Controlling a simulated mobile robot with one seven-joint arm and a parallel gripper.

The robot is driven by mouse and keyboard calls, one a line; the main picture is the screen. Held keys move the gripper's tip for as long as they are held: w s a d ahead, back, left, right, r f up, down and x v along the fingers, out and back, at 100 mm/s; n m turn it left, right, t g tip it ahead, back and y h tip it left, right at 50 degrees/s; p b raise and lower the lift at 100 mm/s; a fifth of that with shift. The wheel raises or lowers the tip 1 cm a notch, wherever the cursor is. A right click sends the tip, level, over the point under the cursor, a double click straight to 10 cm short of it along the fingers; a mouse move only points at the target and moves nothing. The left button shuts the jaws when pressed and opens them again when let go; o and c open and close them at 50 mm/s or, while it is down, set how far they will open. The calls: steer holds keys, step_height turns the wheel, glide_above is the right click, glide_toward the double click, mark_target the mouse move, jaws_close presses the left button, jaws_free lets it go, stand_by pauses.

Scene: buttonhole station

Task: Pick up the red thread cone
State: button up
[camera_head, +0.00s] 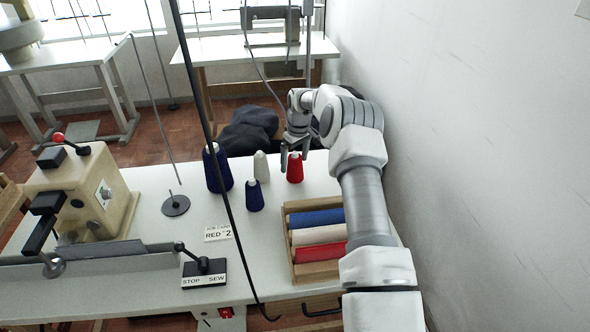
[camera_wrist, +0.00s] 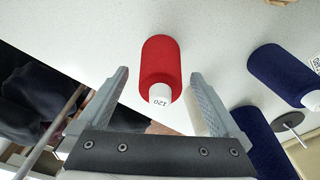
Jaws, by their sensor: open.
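The red thread cone (camera_head: 295,168) stands upright near the far edge of the white table, right of the other cones. In the wrist view the red cone (camera_wrist: 161,68) has a white tip marked 120 and lies ahead of the jaws, between the lines of the two fingers. My gripper (camera_head: 297,158) is at the far side of the table, above and close to the red cone. It also shows in the wrist view (camera_wrist: 157,88), with its fingers spread wide and nothing held. I cannot tell whether a finger touches the cone.
A white cone (camera_head: 261,166), a small blue cone (camera_head: 254,195) and a tall blue cone (camera_head: 217,168) stand left of it. A wooden rack (camera_head: 317,271) with blue, cream and red rolls is nearer. A job card (camera_head: 218,233) reads RED 2. A wall (camera_head: 480,150) bounds the right.

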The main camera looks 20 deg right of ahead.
steer(key=shift+f, duration=0.25)
steer(key=c, duration=1.5)
steer(key=shift+c, duration=0.2)
